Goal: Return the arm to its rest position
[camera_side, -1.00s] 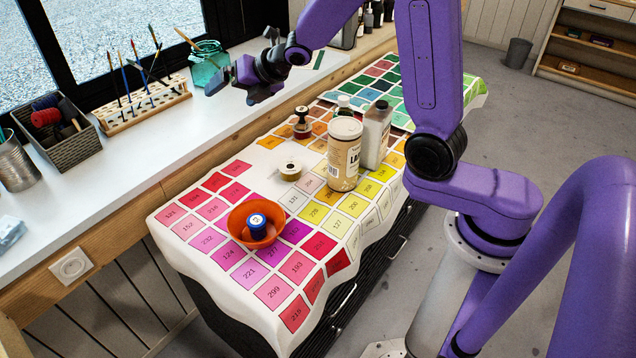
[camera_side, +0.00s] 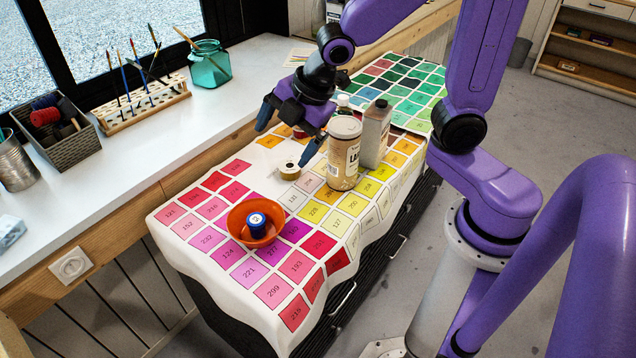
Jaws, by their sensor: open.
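My gripper (camera_side: 283,146) is open and points down above the colour-chart cloth (camera_side: 208,208). Its fingers are spread and nothing shows between them. In the picture it hangs just above the small tape roll (camera_side: 290,170) and left of the large beige jar (camera_side: 343,153). One fingertip appears close to the jar's left side; I cannot tell the exact gap. The purple arm reaches in from the upper right. An item behind the gripper is mostly hidden.
An orange bowl (camera_side: 236,226) with a blue-lidded jar (camera_side: 256,224) inside sits at the near end. A grey bottle (camera_side: 375,134) stands behind the beige jar. The windowsill holds a brush rack (camera_side: 145,105), a teal glass jar (camera_side: 209,66) and a dark basket (camera_side: 62,136).

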